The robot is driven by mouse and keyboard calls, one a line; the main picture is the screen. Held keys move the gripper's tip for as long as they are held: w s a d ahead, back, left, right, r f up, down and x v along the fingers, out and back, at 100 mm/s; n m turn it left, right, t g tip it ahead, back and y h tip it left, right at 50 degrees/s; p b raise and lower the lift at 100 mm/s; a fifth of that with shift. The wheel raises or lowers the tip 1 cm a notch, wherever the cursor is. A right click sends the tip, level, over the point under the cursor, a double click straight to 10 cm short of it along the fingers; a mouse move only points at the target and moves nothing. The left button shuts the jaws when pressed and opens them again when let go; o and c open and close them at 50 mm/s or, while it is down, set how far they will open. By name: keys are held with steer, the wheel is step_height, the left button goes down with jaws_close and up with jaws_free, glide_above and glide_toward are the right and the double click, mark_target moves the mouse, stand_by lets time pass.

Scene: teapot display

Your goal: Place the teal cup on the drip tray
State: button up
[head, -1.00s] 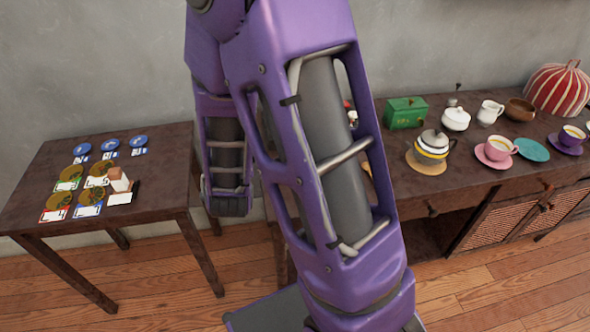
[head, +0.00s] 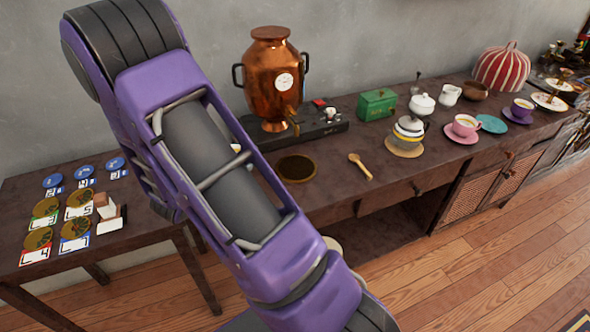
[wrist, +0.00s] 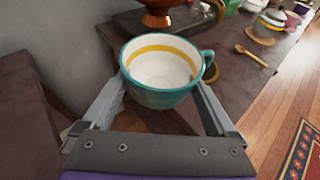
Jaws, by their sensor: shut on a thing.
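The teal cup (wrist: 160,97), white inside with a yellow band, is upright between the fingers of my gripper (wrist: 162,92) in the wrist view. The gripper is shut on it, and the cup looks empty. The drip tray appears to be the round dark disc with a gold rim (head: 296,168), in front of the copper samovar in the head view. Part of its rim (wrist: 213,71) shows just behind the cup's right side in the wrist view. The cup is apart from the tray, on its near side. My gripper and the cup are hidden in the head view.
The copper samovar (head: 275,82) stands behind the tray on a dark base (head: 325,128). A wooden spoon (head: 360,166) lies right of the tray, and a striped pot (head: 408,132) stands further right. A side table (head: 130,227) with cards is at left.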

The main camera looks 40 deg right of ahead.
step_height(320, 180, down, 6)
steer(key=s+d+m+g+h, duration=0.2)
steer(key=d+m+g, duration=0.1)
steer(key=m+g, duration=0.2)
steer(key=b, duration=0.1)
glide_above(293, 169)
steer(key=shift+s+a+f, duration=0.1)
steer(key=shift+s, duration=0.05)
steer(key=shift+f, duration=1.7)
steer(key=shift+f+b, duration=0.1)
steer(key=shift+b, duration=0.25)
steer(key=shift+f, duration=0.2)
steer(key=o, duration=1.1)
steer(key=shift+r, duration=0.1)
